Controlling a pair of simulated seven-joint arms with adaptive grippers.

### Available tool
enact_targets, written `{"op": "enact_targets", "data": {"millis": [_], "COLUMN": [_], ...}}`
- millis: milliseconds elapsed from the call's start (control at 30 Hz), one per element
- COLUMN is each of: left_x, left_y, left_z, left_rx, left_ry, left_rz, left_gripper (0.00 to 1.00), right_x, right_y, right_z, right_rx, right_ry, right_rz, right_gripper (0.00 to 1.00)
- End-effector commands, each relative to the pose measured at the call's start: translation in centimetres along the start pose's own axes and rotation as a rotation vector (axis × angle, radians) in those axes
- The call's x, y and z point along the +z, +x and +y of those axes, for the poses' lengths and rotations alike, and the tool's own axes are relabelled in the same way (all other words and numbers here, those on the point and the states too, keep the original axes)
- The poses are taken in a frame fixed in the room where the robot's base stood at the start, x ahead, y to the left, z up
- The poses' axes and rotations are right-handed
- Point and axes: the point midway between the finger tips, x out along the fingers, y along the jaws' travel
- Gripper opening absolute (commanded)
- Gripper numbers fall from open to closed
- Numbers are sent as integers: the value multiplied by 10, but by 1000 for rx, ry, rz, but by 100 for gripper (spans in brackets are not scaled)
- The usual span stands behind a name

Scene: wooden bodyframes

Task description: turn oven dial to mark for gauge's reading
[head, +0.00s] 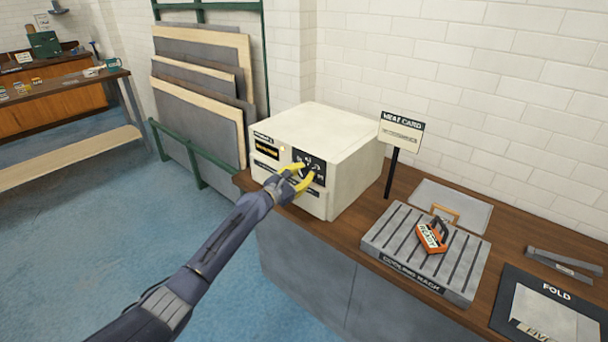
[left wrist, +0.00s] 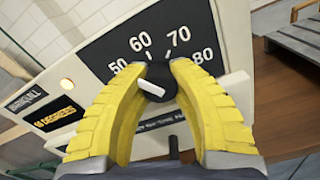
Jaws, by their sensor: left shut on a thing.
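The white oven (head: 325,145) stands on the wooden counter, with a black dial panel on its front. The dial (left wrist: 160,78) is a dark knob with a white bar across its lower left side; the exact mark it points to is hard to tell. Marks 50, 60, 70 and 80 arc above it in the left wrist view. A small black display (left wrist: 54,116) with yellow letters, seemingly a degrees reading, sits left of the panel; its number is too small to be sure of. My left gripper (head: 303,178) has its yellow fingers shut on the dial. My right gripper is out of view.
A heat card sign (head: 401,131) on a black post stands right of the oven. A cooling rack (head: 385,240) carries an orange-handled block marked READY (head: 432,237). A dark FOLD mat (head: 505,300) and grey tongs (head: 565,262) lie farther right. Panels lean in a green rack at left.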

Motion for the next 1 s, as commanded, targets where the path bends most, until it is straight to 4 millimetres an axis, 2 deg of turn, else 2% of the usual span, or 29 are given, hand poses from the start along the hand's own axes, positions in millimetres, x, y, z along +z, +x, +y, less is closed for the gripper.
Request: {"op": "enact_targets", "data": {"millis": [33, 300, 667, 967, 1000], "left_x": [8, 5, 3, 2, 0], "left_y": [2, 1, 1, 0, -7], "left_z": [2, 1, 1, 2, 3], "left_rx": [3, 2, 1, 0, 2], "left_ry": [0, -1, -25, -247, -250], "left_rz": [-12, -7, -4, -3, -1], "left_gripper": [25, 55, 55, 55, 55], "right_x": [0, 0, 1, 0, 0], "right_y": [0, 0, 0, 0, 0], "right_z": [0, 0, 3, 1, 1], "right_rx": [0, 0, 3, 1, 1], "right_ry": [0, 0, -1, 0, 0], "right_rz": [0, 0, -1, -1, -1], "right_gripper": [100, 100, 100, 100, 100]}}
